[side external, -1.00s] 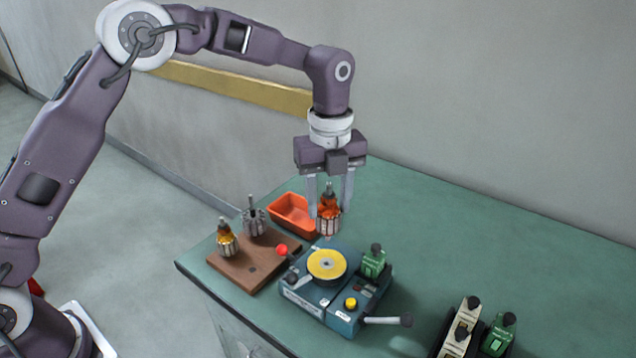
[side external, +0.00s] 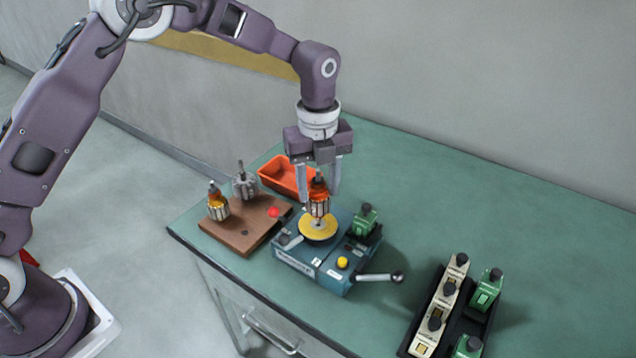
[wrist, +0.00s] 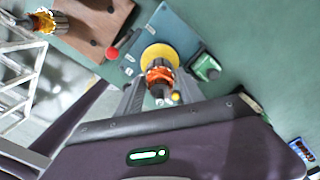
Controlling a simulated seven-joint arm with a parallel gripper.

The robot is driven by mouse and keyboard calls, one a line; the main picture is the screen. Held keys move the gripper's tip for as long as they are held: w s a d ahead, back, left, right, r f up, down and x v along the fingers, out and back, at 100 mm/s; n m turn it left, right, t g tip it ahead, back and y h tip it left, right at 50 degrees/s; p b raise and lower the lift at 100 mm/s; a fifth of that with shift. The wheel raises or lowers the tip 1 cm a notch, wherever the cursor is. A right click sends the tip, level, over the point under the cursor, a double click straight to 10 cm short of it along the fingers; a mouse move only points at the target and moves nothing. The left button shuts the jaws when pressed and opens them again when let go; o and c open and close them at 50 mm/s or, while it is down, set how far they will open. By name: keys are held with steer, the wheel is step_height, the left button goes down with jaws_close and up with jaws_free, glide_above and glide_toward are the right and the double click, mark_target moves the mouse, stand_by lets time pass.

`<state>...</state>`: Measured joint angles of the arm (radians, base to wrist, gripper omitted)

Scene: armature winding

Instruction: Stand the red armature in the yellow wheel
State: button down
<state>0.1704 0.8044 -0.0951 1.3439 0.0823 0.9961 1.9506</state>
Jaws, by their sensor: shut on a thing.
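The red armature (side external: 318,199) is upright in my gripper (side external: 319,194), with a finger on each side of it. The yellow wheel (side external: 307,231) lies flat on top of the blue winding machine (side external: 307,259). The armature is directly over the wheel, its lower end very close to the wheel's middle. I cannot tell whether its shaft has entered the wheel. In the wrist view the armature (wrist: 160,76) covers the near part of the wheel (wrist: 160,53).
An amber-wound armature (side external: 217,208) and a grey one (side external: 245,186) stand on a brown board (side external: 240,236). An orange bin (side external: 286,178) is behind. A green block (side external: 364,222) and a lever (side external: 378,277) flank the wheel. A black rack (side external: 416,327) stands front right.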

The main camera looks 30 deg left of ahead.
steer(key=shift+f, duration=1.35)
steer(key=c, duration=0.7)
jaws_free()
steer(key=shift+o, duration=0.2)
steer(key=shift+r, duration=2.25)
